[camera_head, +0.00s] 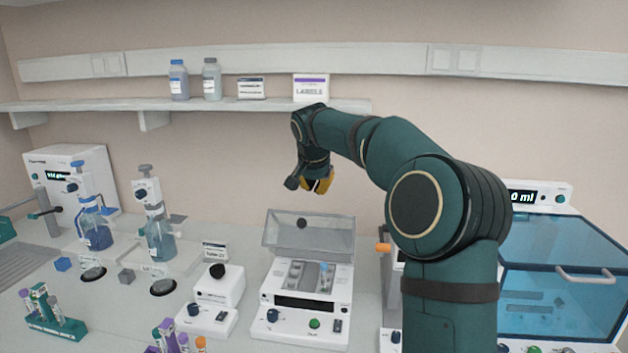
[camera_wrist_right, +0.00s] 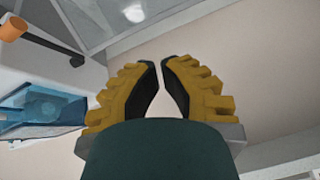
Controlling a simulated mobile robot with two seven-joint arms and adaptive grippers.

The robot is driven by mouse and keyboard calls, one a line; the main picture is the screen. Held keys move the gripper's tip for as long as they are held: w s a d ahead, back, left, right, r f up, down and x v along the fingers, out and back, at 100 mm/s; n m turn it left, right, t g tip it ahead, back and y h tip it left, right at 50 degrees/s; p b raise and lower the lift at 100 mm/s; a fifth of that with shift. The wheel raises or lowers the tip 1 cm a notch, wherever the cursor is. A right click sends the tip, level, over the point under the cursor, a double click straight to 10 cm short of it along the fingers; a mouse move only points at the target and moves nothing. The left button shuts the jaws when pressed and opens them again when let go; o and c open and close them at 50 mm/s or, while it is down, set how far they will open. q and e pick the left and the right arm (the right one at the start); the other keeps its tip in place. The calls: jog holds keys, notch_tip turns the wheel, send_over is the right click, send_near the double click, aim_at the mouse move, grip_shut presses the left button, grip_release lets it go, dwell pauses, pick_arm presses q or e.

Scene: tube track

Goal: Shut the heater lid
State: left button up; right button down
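The heater (camera_head: 305,305) is a white box with a dial, a green button and a tube in its top block. Its clear lid (camera_head: 285,237) stands open, tilted up at the back, with a dark round knob (camera_head: 301,223) on it. My right gripper (camera_head: 318,184) has yellow fingers and hangs above and behind the lid, apart from it. In the wrist view its fingertips (camera_wrist_right: 160,64) come nearly together with nothing between them. A grey see-through panel, probably the lid (camera_wrist_right: 185,12), shows at the top there. My left gripper is not in view.
A device with an orange-ended lever (camera_head: 383,247) stands right of the heater, partly behind my right arm. A blue clear-walled bath (camera_head: 565,250) is further right. A small white device (camera_head: 218,290) stands left of the heater. A wall shelf (camera_head: 230,105) runs behind.

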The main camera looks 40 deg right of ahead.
send_over(310, 217)
jog(key=d, duration=0.1)
jog(key=f, duration=0.4)
jog(key=shift+s+d+f+b, duration=0.15)
jog(key=shift+s+f+b, duration=0.1)
jog(key=shift+b, duration=0.1)
jog(key=shift+s+a+f+b, duration=0.3)
jog(key=shift+a+f+b, duration=0.1)
jog(key=shift+a+f, duration=0.4)
jog(key=shift+s+a+f, duration=0.1)
jog(key=shift+a+f, duration=0.2)
jog(key=shift+a, duration=0.25)
